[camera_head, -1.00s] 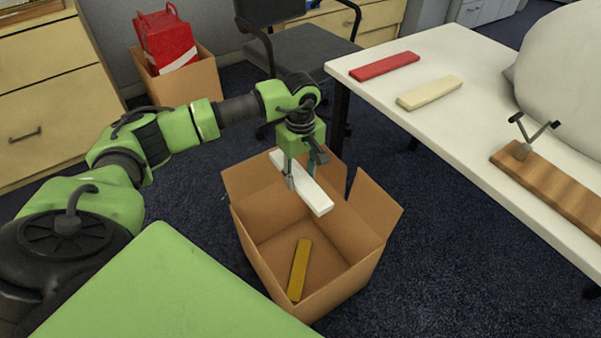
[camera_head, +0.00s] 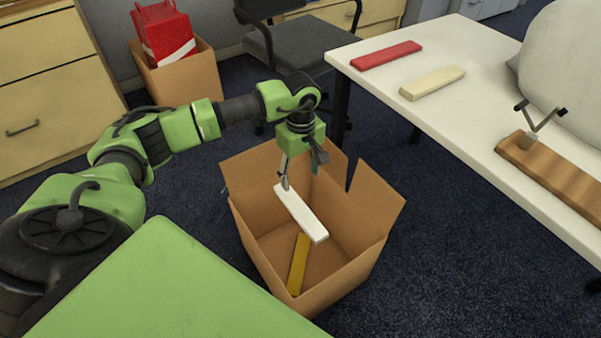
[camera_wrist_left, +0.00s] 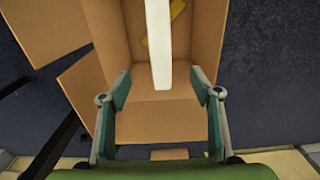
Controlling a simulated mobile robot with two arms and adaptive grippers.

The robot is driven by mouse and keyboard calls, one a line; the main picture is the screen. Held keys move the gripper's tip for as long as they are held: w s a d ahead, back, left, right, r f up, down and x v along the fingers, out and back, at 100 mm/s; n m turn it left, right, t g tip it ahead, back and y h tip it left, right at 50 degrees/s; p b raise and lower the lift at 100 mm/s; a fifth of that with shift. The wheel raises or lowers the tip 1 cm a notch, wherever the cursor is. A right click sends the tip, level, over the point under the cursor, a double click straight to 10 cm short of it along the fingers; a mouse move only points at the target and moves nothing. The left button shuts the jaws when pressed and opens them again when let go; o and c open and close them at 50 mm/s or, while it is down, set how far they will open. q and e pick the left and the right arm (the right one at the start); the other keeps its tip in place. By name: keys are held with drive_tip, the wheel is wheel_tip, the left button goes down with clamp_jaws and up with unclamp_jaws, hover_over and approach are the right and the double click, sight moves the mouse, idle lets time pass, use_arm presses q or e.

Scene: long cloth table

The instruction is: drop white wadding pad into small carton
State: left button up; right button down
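The white wadding pad (camera_head: 303,214) is a long white bar, tilted, inside the opening of the small carton (camera_head: 345,283). It hangs below my left gripper (camera_head: 301,172), whose fingers are spread wide over the carton. In the left wrist view the pad (camera_wrist_left: 159,45) lies beyond the open fingertips (camera_wrist_left: 159,88), with clear space on both sides, so nothing grips it. The carton's wall (camera_wrist_left: 112,35) also shows there. A mustard-yellow bar (camera_head: 299,266) lies in the carton and is partly hidden by the pad. My right gripper is not in view.
A white table (camera_head: 440,110) at the right holds a red bar (camera_head: 387,55), a cream bar (camera_head: 432,83) and a wooden board (camera_head: 560,175) with a forked metal piece. Another carton (camera_head: 185,85) with a red object, and a dark chair (camera_head: 305,45), stand behind.

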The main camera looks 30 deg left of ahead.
use_arm(q)
drive_tip(key=shift+r, duration=0.1)
wheel_tip(320, 180, up, 12)
idle(0.5)
idle(0.5)
